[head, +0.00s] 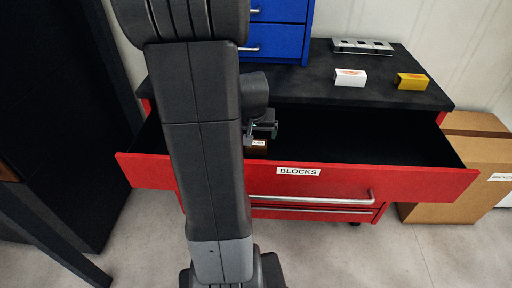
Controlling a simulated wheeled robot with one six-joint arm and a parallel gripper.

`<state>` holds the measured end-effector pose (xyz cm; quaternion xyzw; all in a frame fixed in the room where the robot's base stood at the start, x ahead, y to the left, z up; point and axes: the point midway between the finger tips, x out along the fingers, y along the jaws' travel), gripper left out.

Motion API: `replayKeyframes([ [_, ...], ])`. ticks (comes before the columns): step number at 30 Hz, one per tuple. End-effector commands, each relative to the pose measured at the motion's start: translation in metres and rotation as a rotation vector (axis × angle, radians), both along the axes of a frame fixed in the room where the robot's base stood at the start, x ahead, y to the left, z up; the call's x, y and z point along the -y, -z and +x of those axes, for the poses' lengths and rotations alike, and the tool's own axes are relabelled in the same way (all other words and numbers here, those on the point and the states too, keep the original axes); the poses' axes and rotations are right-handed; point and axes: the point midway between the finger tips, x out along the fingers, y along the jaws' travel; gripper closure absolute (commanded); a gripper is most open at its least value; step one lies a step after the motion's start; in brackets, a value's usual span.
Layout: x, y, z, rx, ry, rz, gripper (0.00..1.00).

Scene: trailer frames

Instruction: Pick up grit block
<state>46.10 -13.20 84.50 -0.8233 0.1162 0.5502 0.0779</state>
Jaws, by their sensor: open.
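A small brown block with a pale label (259,146) lies in the open red drawer (390,180) marked BLOCKS, near its left front. It may be the grit block; its print is too small to read, and my arm hides part of it. My gripper (264,130) hangs over the drawer, just above or behind this block. Its fingers are small and partly hidden, and it looks open with nothing in it. I cannot tell whether it touches the block.
The drawer's front wall and handle (315,199) stand out toward me. On the black cabinet top (300,85) are a white box (350,78), a yellow box (412,81), a metal plate with holes (362,46) and a blue drawer unit (280,30). Cardboard boxes (440,185) stand at right.

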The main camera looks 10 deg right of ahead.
Motion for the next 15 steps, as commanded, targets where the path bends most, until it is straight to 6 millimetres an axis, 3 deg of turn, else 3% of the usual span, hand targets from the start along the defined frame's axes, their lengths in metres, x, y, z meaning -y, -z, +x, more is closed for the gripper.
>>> replayKeyframes([
  [6, 0.004, 0.032, 0.012, -0.002, -0.001, -0.001, 0.09],
  [15, 0.006, 0.047, 0.02, -0.001, -0.001, 0.0, 0.09],
])
